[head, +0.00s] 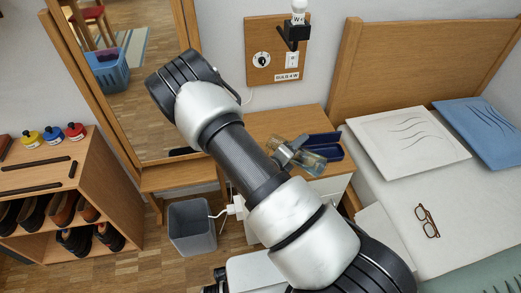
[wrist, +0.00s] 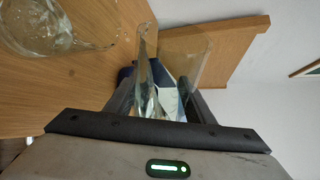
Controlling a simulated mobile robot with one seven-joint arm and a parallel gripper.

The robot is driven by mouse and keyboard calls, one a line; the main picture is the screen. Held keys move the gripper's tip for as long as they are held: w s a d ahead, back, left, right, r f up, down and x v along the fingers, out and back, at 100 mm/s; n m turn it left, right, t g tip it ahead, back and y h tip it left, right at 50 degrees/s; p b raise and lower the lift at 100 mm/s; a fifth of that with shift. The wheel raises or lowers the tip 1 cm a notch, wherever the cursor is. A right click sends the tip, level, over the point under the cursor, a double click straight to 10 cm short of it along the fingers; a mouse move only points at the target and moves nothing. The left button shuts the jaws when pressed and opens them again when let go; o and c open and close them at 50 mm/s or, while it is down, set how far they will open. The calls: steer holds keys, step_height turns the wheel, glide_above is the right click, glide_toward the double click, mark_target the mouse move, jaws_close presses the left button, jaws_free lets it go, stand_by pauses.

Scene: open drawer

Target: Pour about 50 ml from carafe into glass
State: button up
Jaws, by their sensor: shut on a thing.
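My gripper (head: 287,155) is over the bedside table, partly hidden behind my arm in the head view. It is shut on the clear carafe (head: 311,164), which looks tilted well over. In the wrist view the carafe (wrist: 190,65) is between the two dark fingers (wrist: 155,100), with its narrow lip towards the upper left. The round clear glass (wrist: 42,28) is at the upper left of the wrist view, cut by the edge, with clear liquid showing in it. Small clear drops or streaks show between lip and glass.
A dark blue open case (head: 322,145) lies on the wooden bedside table (head: 270,121), close beside the carafe. The bed with a white cushion (head: 408,143) and glasses (head: 427,220) is at right. A grey bin (head: 192,228) stands on the floor. A shoe shelf (head: 50,185) is at left.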

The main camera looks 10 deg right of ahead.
steer(key=shift+w+f+m, duration=0.1)
steer(key=shift+f+m, duration=0.1)
steer(key=shift+m, duration=0.2)
steer(key=shift+r+y, duration=0.1)
steer(key=shift+y, duration=0.2)
stand_by(1.4)
steer(key=r+m+t+y+p, duration=0.1)
steer(key=m, duration=0.1)
steer(key=r+m+t+y+p, duration=0.1)
steer(key=r+m+y, duration=0.1)
steer(key=m, duration=0.1)
steer(key=r+m+y+p, duration=0.1)
steer(key=r+m+y, duration=0.1)
steer(key=m, duration=0.1)
steer(key=shift+w+a+r+t+p, duration=0.2)
steer(key=shift+w+a+t+p, duration=0.1)
steer(key=shift+t+p, duration=0.1)
steer(key=shift+y, duration=0.3)
stand_by(2.1)
